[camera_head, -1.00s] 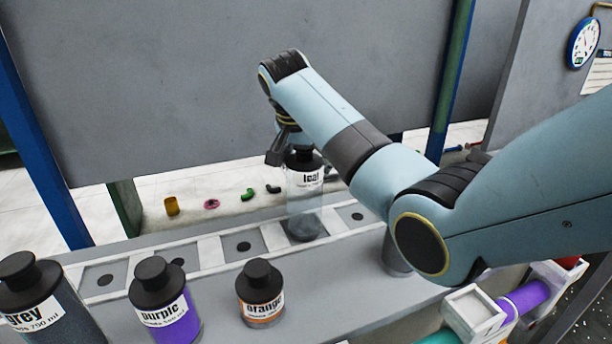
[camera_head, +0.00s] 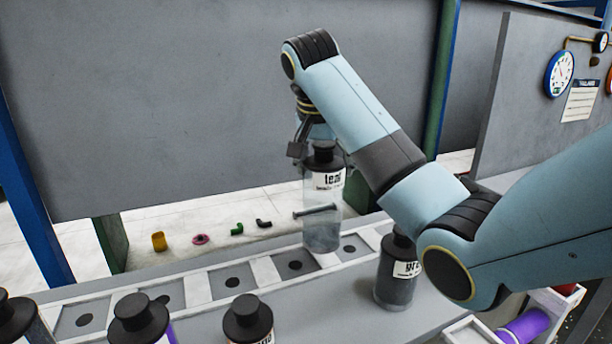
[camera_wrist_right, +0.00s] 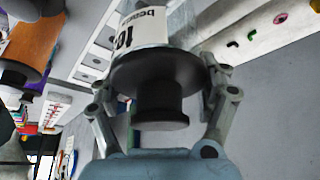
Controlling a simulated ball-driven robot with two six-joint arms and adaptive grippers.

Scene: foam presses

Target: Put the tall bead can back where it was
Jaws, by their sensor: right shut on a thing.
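A tall clear can (camera_head: 321,225) with a black cap and a white label hangs upright from my right gripper (camera_head: 315,135). The can's bottom appears just above the back edge of the slotted rack (camera_head: 205,289), between two slots. In the right wrist view the can's black cap (camera_wrist_right: 160,110) sits between the fingers of my right gripper (camera_wrist_right: 160,85), which are shut on it. The slot (camera_head: 295,265) just left of the can is empty. My left gripper is out of view.
Black-capped cans stand in front at the left (camera_head: 137,322) and middle (camera_head: 249,320). A dark can (camera_head: 396,279) stands to the right, near my arm. Small coloured parts (camera_head: 200,239) lie on the white ledge behind. Several rack slots are empty.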

